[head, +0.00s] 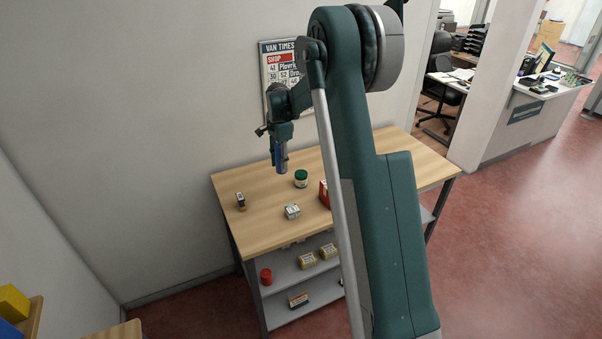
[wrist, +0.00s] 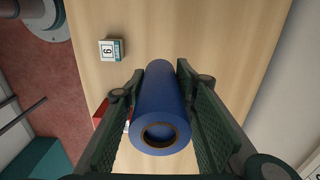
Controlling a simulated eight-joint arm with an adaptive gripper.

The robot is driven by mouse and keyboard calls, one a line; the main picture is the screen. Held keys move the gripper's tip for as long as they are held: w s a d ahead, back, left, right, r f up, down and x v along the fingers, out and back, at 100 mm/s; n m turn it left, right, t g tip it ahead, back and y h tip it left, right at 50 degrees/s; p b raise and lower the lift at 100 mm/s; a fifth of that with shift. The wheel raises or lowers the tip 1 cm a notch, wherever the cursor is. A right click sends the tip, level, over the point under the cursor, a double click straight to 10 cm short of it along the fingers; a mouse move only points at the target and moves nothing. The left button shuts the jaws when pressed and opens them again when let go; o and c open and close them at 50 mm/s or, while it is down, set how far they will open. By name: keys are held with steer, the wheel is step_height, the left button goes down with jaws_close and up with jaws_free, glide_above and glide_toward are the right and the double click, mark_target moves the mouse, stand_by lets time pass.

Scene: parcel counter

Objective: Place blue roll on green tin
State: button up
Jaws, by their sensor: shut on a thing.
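The blue roll (wrist: 158,100) is held between the two fingers of my gripper (wrist: 160,115) in the wrist view, its open core end toward the camera. In the head view, my gripper (head: 281,165) points down above the back of the wooden counter, with a bit of the blue roll (head: 284,155) showing between its fingers. The green tin (head: 301,178) stands upright on the counter, to the right of and a little below my gripper in the picture. The green tin does not show in the wrist view.
A white block with a number (head: 292,211) lies near the counter's (head: 262,228) front edge; it shows in the wrist view (wrist: 110,50). A small dark and tan item (head: 241,201) stands at the left. A red box (head: 324,194) is partly behind my arm. Shelves below hold several goods.

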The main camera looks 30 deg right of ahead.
steer(key=w+d+r, duration=0.2)
steer(key=w+d, duration=0.2)
steer(key=d, duration=0.7)
steer(key=shift+d+r+p, duration=0.2)
steer(key=shift+p, duration=0.25)
glide_above(301, 173)
steer(key=shift+d+f, duration=0.1)
steer(key=shift+f, duration=3.05)
steer(key=shift+f+p, duration=0.35)
steer(key=shift+f, duration=1.5)
steer(key=shift+f, duration=0.15)
steer(key=o, duration=0.9)
steer(key=shift+o, duration=0.3)
